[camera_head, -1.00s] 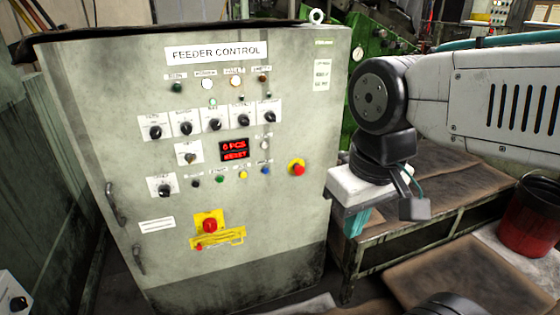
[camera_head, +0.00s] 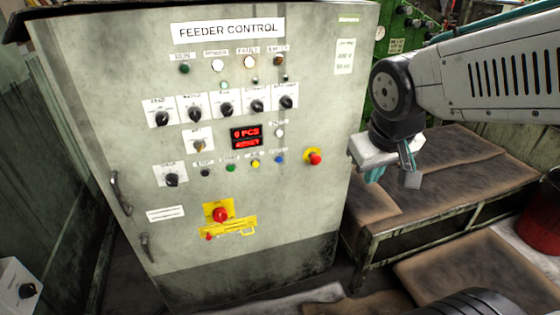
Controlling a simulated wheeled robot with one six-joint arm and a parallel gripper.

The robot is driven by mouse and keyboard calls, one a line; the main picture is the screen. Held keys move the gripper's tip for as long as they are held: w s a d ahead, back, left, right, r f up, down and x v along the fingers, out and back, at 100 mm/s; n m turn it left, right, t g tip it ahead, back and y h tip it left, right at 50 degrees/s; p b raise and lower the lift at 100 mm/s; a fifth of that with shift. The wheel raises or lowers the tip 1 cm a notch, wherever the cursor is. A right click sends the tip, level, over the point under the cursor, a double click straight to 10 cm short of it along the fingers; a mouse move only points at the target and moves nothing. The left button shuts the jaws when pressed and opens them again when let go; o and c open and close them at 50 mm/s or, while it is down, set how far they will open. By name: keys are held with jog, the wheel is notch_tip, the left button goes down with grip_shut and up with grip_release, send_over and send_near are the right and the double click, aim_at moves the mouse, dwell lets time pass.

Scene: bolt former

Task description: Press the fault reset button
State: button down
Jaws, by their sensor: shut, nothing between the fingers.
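The feeder control cabinet (camera_head: 110,75) stands upright, its panel facing me. A lower row holds a black button (camera_head: 205,172), a green button (camera_head: 230,167), a yellow button (camera_head: 255,163) and a blue button (camera_head: 279,159). A white button (camera_head: 279,132) sits above the blue one. Their small labels are too blurred to read, so I cannot tell which is the fault reset. My gripper (camera_head: 375,174) is shut and empty, pointing down to the right of the panel, apart from the buttons.
A red mushroom button (camera_head: 315,158) sits on the panel's right side, nearest my gripper. A red and yellow switch (camera_head: 220,214) is lower down. A red display (camera_head: 246,137) is lit. A low brown-topped bench (camera_head: 450,175) and a red bucket (camera_head: 541,215) are at the right.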

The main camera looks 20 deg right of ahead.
aim_at(279, 160)
jog(key=w+d+f+n+t, duration=0.15)
jog(key=w+f, duration=0.25)
jog(key=w, duration=0.5)
jog(key=w+d+f+n+t, duration=0.1)
jog(key=w+f+t, duration=0.25)
jog(key=w, duration=0.45)
jog(key=w+a+f+n+t+y, duration=0.1)
jog(key=w+a+f+n+y, duration=0.1)
jog(key=w+a+f+y, duration=0.3)
jog(key=a+f+y, duration=0.4)
jog(key=f, duration=0.2)
jog(key=shift+n, duration=0.35)
jog(key=shift+w, duration=0.2)
jog(key=shift+w, duration=4.35)
jog(key=shift+w, duration=0.15)
jog(key=shift+w, duration=0.25)
